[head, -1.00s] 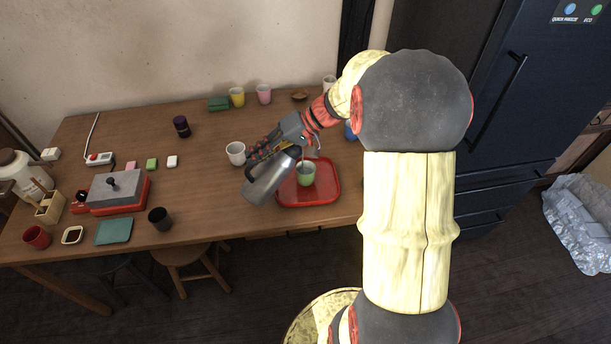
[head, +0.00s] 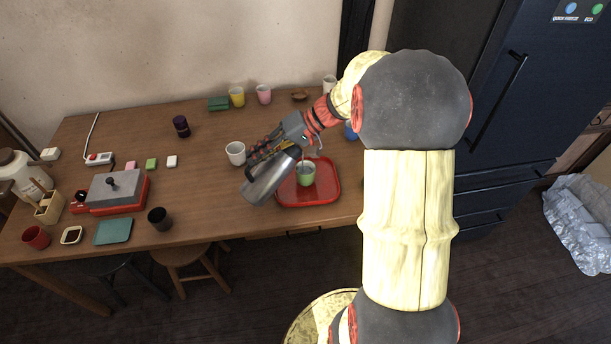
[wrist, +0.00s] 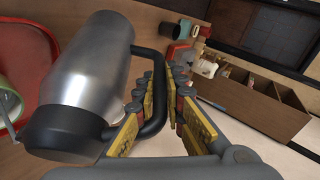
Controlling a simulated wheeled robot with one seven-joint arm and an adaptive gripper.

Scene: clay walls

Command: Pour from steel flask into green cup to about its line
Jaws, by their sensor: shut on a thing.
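The steel flask (head: 268,183) is held tilted beside the green cup (head: 306,175), its body pointing down-left in the head view. In the wrist view the flask (wrist: 92,70) has a dark end (wrist: 62,132) towards the cup (wrist: 10,103), which is cut off by the left edge. My gripper (head: 268,148) is shut on the flask's black handle (wrist: 157,95). The cup stands upright on a red tray (head: 325,192). A thin pale streak shows at the cup's mouth. The cup's line and its fill level cannot be made out.
A white cup (head: 236,153) stands left of the flask. Yellow (head: 237,97) and pink (head: 264,94) cups are at the back. A dark cup (head: 160,218) is near the front edge, a grey-lidded red grill (head: 113,191) further left. The table between is mostly clear.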

